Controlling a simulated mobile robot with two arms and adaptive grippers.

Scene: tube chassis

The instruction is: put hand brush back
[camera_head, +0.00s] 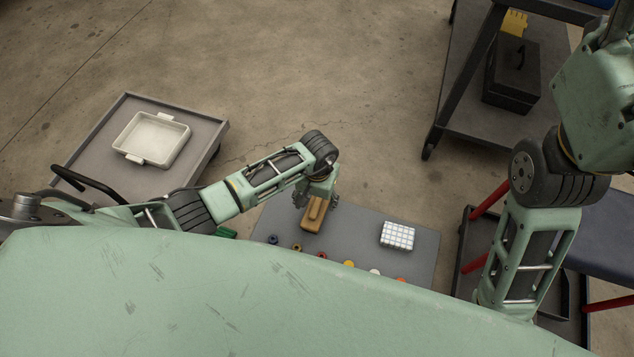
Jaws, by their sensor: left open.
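The hand brush, seen as a tan wooden block (313,216), is at the far edge of the grey table (362,228). My left gripper (318,200) is open right over the far end of the brush, with a finger to either side of it. I cannot tell whether the fingers touch the wood, or whether the brush lies flat on the table; its bristles are hidden. My right arm comes in at the right, but its gripper is outside the picture.
A white gridded box (397,236) and a row of several small coloured pieces share the table. A grey cart (97,158) at the left bears a white tray (152,138). A dark shelf cart with a black toolbox (513,73) stands at the upper right. Bare floor lies between.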

